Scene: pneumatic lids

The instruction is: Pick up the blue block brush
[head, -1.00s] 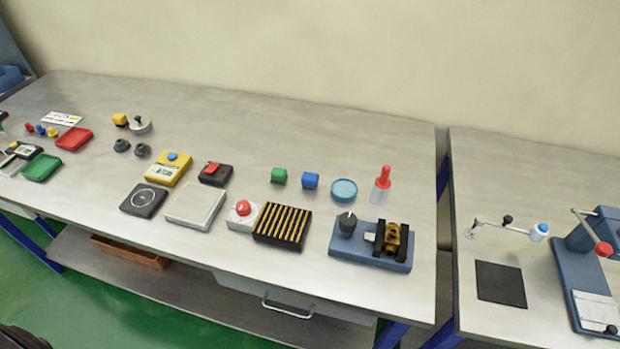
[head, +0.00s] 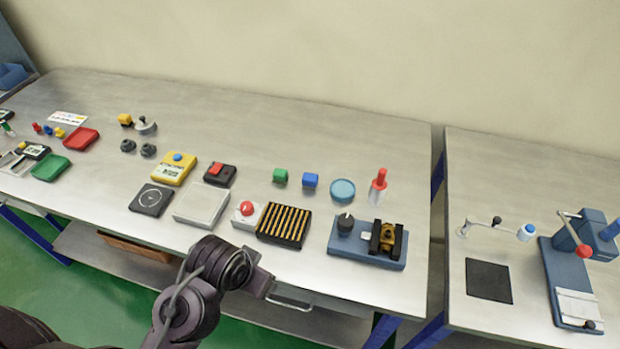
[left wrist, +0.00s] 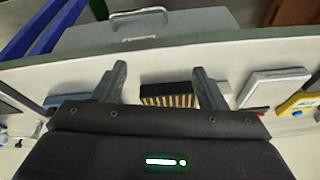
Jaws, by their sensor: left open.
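A small blue block (head: 310,181), which I take for the blue block brush, sits on the bench between a green block (head: 280,177) and a round blue dish (head: 342,190). Its bristles cannot be made out. My left arm reaches in at the bottom of the head view, in front of the bench edge. Its fingers show in the left wrist view, where the left gripper (left wrist: 162,82) is open and empty. The blue block is not visible in that view. My right gripper is not in view.
Between arm and block lie a black tray with golden bars (head: 284,225) and a red button box (head: 247,213). A blue vise fixture (head: 368,240) stands right, a red-topped bottle (head: 378,187) behind it. A drawer handle (left wrist: 139,14) juts below the bench edge.

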